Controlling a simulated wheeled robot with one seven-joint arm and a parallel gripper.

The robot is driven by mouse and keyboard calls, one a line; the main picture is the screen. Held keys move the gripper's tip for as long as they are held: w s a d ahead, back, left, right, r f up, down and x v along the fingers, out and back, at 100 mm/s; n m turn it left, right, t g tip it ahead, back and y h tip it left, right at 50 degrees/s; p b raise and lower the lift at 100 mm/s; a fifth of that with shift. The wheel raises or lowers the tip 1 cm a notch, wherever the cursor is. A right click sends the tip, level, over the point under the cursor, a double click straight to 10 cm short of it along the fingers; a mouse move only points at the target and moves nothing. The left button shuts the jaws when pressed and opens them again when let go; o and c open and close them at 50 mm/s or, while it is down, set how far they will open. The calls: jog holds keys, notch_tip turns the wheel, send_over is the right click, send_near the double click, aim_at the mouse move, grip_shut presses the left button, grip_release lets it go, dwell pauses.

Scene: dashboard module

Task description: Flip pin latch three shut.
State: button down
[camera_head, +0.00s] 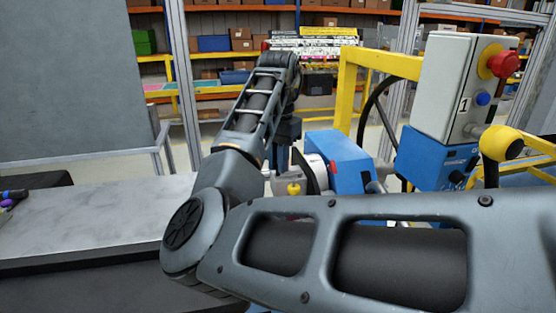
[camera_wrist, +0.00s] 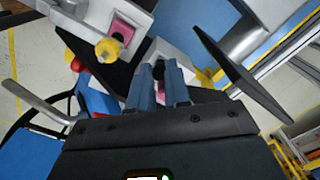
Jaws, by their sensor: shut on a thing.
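My gripper (camera_wrist: 160,72) shows in the wrist view with its two blue-grey fingers close together. They are shut on a small part at a white housing (camera_wrist: 172,52), which I take to be a pin latch. The fingers cover most of it; a bit of pink and yellow shows around them. A second latch, a white housing with a pink insert and a yellow knob (camera_wrist: 107,49), is to the upper left, apart from the fingers. In the head view a yellow knob (camera_head: 293,188) shows below my wrist; my fingertips are hidden there. No latch number is readable.
A blue box (camera_head: 350,162) and a grey control box (camera_head: 448,85) with a red button stand to the right, with a yellow frame (camera_head: 347,90) behind. A grey table (camera_head: 95,215) is at left. A dark flat plate (camera_wrist: 225,62) is close right of my fingers.

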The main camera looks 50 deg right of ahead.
jog(key=c, duration=1.1)
grip_release()
jog(key=shift+r, duration=0.1)
notch_tip(320, 180, up, 8)
jog(key=shift+f, duration=0.15)
